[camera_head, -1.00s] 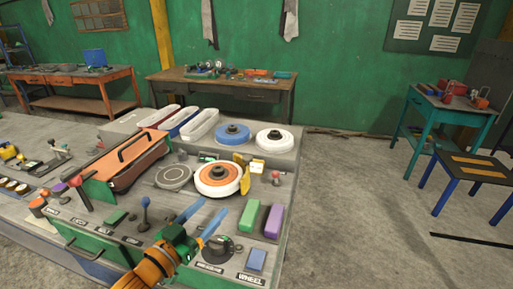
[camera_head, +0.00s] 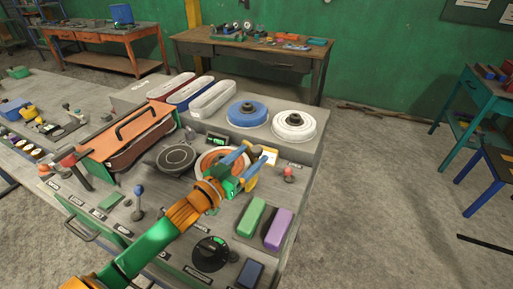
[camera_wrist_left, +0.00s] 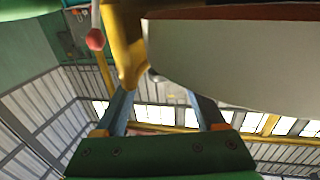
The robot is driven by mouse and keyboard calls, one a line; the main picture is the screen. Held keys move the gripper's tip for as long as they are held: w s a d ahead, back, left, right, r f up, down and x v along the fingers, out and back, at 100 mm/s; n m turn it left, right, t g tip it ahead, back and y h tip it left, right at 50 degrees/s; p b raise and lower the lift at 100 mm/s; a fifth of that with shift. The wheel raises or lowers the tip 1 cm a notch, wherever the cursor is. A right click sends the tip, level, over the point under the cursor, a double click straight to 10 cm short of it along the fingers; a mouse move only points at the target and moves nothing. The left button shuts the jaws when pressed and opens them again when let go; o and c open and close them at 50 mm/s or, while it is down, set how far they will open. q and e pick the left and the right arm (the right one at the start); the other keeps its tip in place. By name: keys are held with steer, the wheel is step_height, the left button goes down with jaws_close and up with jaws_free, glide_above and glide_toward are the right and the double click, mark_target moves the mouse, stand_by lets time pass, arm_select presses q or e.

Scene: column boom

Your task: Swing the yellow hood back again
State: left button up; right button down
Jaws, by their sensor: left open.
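The yellow hood (camera_head: 252,180) stands at the right edge of the orange-and-white wheel (camera_head: 209,160) on the bench, partly hidden behind my left gripper. My left gripper (camera_head: 250,157) is open, its two blue fingers over the wheel's right side, close to the hood. In the left wrist view, the yellow hood (camera_wrist_left: 122,45) comes down from the top and its lower end reaches between the open fingers (camera_wrist_left: 162,98), nearer the left one. The wheel's pale side (camera_wrist_left: 235,65) fills the upper right there. I cannot tell whether a finger touches the hood. My right gripper is not in view.
A red knob (camera_head: 289,172) stands right of the hood; it also shows in the wrist view (camera_wrist_left: 95,40). A blue wheel (camera_head: 246,113) and a white wheel (camera_head: 295,125) lie behind. Green (camera_head: 251,217) and purple (camera_head: 278,228) blocks lie in front. A dark round plate (camera_head: 176,158) is to the left.

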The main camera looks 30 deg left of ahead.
mark_target(256, 148)
arm_select(q)
steer(key=w, duration=0.3)
steer(key=shift+w+d+f, duration=0.2)
steer(key=shift+w+d, duration=0.05)
steer(key=shift+s+r, duration=0.1)
steer(key=shift+s, duration=0.05)
steer(key=shift+s, duration=0.1)
steer(key=c, duration=0.3)
jaws_close()
stand_by(0.7)
